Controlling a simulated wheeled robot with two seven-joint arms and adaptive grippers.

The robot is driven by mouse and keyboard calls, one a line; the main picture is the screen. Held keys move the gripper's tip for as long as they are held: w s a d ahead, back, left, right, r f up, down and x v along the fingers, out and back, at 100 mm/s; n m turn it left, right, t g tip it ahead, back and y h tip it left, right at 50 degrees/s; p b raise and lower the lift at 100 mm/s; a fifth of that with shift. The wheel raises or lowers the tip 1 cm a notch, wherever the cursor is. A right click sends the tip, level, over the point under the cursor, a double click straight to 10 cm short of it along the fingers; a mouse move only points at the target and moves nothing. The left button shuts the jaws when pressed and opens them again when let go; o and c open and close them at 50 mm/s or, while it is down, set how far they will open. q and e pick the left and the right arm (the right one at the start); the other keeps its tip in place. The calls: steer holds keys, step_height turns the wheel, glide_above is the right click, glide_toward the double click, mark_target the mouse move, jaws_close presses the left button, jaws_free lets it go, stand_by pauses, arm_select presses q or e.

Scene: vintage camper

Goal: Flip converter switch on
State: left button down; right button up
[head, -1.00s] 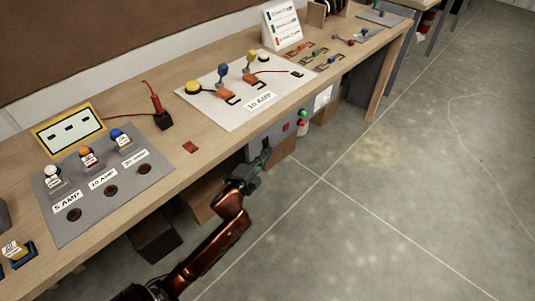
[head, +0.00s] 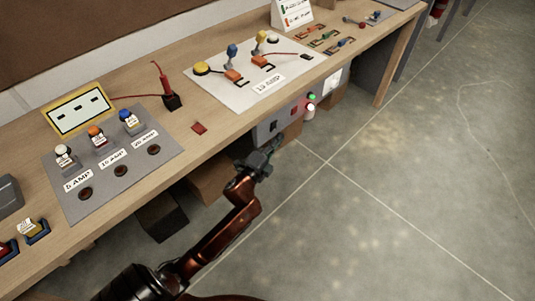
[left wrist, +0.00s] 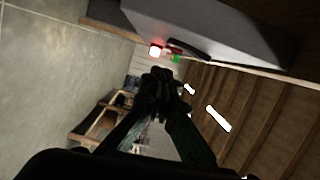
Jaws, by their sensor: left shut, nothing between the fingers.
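The converter is a grey box (head: 268,132) fixed under the front edge of the workbench. A small red switch (head: 294,111) sits on its front. By its right end are a bright green lamp (head: 311,98) and a pale, pinkish lamp (head: 309,110). My left gripper (head: 273,147) is shut and empty, just below and in front of the box. In the left wrist view the closed fingers (left wrist: 158,82) point toward a glowing red lamp (left wrist: 154,50) and a green one (left wrist: 176,58), near the grey box (left wrist: 215,28). I cannot tell whether the fingers touch it.
Boxes (head: 212,178) stand under the bench. The floor (head: 400,190) to the right is clear.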

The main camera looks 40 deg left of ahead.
arm_select(q)
steer(key=s+d+p, duration=0.2)
steer(key=s, duration=0.8)
steer(key=shift+d+f+p, duration=0.2)
steer(key=shift+d+p, duration=0.05)
steer(key=shift+p, duration=0.1)
arm_select(e)
steer(key=s+f, duration=0.4)
steer(key=s, duration=0.1)
steer(key=shift+f, duration=0.2)
arm_select(q)
steer(key=shift+s, duration=0.1)
arm_select(e)
steer(key=shift+s, duration=0.1)
